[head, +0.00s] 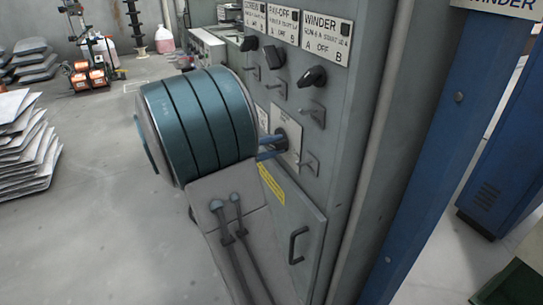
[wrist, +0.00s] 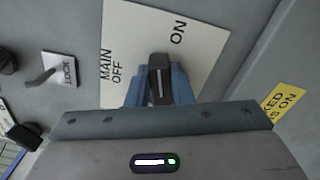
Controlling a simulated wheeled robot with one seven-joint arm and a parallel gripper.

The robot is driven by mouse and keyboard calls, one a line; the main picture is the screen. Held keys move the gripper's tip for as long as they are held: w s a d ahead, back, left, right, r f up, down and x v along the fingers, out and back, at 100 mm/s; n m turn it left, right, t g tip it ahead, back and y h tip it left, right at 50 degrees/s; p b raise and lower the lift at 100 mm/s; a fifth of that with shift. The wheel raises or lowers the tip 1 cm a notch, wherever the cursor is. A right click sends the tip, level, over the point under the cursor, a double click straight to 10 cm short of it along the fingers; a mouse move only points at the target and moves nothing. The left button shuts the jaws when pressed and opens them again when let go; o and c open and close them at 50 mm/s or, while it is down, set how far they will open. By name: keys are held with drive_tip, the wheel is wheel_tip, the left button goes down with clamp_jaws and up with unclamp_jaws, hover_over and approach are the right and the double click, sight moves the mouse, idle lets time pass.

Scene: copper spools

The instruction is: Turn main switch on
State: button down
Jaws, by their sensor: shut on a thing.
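The main switch is a black knob (wrist: 158,68) with a white line, on a pale plate (wrist: 205,50) marked MAIN, OFF and ON. In the wrist view the line runs roughly up and down the picture, with OFF to the left and ON to the upper right. My gripper (wrist: 160,84) has its blue fingers shut on the knob, one on each side. In the head view my gripper (head: 272,146) reaches the plate (head: 292,128) on the grey cabinet; my arm hides part of the cabinet, and the fingers mostly cover the knob.
Other black knobs (head: 312,77) and small lock levers (head: 312,110) sit close above on the cabinet. A cabinet door handle (head: 298,245) juts out below. A blue post (head: 425,150) stands at right. Stacked sheets (head: 25,150) lie at left; the floor between is open.

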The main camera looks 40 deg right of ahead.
drive_tip(key=m+b, duration=0.2)
drive_tip(key=f+m+b, duration=0.1)
drive_tip(key=b, duration=0.1)
drive_tip(key=shift+m, duration=0.4)
drive_tip(key=shift+b, duration=0.35)
drive_tip(key=c, duration=1.3)
unclamp_jaws()
drive_tip(key=shift+a, duration=0.1)
drive_tip(key=p+v, duration=0.2)
drive_tip(key=v, duration=1.1)
drive_tip(key=shift+a, duration=0.4)
